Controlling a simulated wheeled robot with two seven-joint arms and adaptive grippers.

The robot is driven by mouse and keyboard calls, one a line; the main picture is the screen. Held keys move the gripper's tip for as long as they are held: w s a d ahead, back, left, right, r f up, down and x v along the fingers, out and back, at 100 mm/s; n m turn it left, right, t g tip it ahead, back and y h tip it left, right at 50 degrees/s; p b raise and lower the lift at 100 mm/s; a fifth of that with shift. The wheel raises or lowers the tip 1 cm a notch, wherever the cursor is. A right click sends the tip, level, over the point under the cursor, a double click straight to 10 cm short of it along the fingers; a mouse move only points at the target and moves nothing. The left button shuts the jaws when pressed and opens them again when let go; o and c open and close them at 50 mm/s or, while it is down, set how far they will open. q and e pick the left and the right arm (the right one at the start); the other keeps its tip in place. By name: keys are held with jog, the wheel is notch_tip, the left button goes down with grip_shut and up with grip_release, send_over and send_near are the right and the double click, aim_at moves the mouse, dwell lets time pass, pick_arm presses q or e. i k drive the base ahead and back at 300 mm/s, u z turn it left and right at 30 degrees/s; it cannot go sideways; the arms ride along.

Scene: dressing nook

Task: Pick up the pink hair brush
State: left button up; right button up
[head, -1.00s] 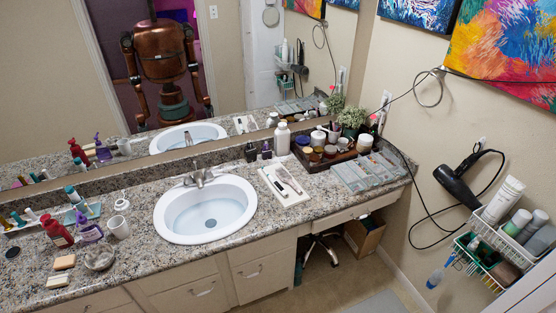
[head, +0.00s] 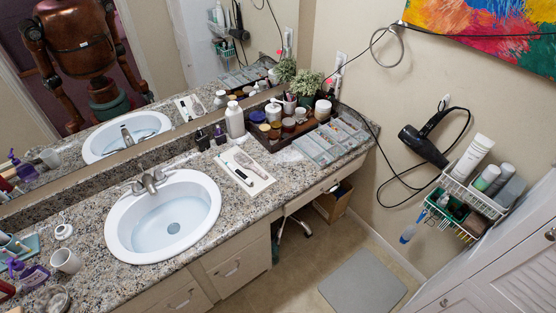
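A white tray (head: 262,183) lies on the granite counter to the right of the sink. On it are a pale brush-like item (head: 244,159) and a thin dark item (head: 243,177). I cannot tell whether the pale item is pink; no clearly pink hair brush stands out. A blue brush-like item (head: 408,233) hangs below the wall basket. Neither of my grippers is directly in view. The mirror shows my copper body with both arms hanging down, but the gripper state is too small to tell.
The sink (head: 163,216) is left of the tray. A white bottle (head: 235,120), a dark tray of jars with a plant (head: 307,84), and a clear organizer (head: 332,139) stand behind and right. A hair dryer (head: 424,146) and wire basket (head: 475,199) hang on the right wall. A grey mat (head: 362,284) lies on the floor.

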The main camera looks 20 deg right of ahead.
aim_at(245, 162)
jog(key=z, duration=1.2)
jog(key=i, duration=1.1)
jog(key=u, duration=1.75)
